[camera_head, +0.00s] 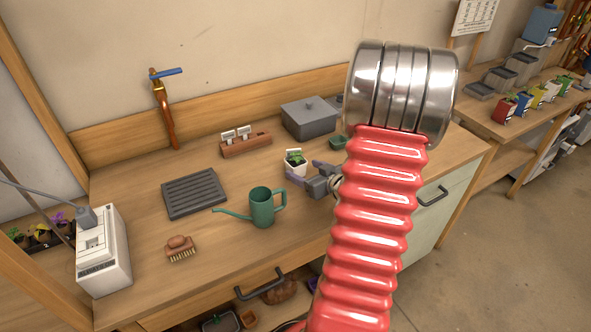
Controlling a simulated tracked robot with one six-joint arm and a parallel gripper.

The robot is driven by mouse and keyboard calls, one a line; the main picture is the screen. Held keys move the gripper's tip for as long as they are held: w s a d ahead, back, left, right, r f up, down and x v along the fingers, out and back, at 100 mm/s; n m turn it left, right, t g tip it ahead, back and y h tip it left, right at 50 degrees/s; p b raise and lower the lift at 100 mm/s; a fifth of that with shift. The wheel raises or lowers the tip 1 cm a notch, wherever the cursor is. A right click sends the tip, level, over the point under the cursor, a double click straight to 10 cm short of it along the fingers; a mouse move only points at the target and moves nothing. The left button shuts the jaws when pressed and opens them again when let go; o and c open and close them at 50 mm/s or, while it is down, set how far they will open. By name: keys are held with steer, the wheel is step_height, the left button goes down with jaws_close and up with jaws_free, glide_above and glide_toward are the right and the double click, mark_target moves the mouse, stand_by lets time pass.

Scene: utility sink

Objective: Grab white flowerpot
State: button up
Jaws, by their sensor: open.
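The white flowerpot (295,168) holds a small green plant and stands upright on the wooden bench, right of the middle of the top. My gripper (305,172) is at the pot's near right side, with its fingers open. One finger shows beside the pot's right edge and the other low in front of it. I cannot tell whether either finger touches the pot. My red ribbed arm covers the bench's right part and hides some of the wrist.
A green watering can (262,206) stands just in front and left of the pot. A black slatted tray (194,192), a brush (180,247) and a white device (103,250) are to the left.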

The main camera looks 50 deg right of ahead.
mark_target(300, 168)
steer(key=shift+w, duration=0.1)
steer(key=shift+a+x, duration=0.2)
steer(key=shift+x, duration=2.35)
steer(key=shift+r, duration=0.15)
steer(key=shift+c, duration=0.3)
steer(key=c, duration=1.1)
steer(key=shift+r, duration=5.05)
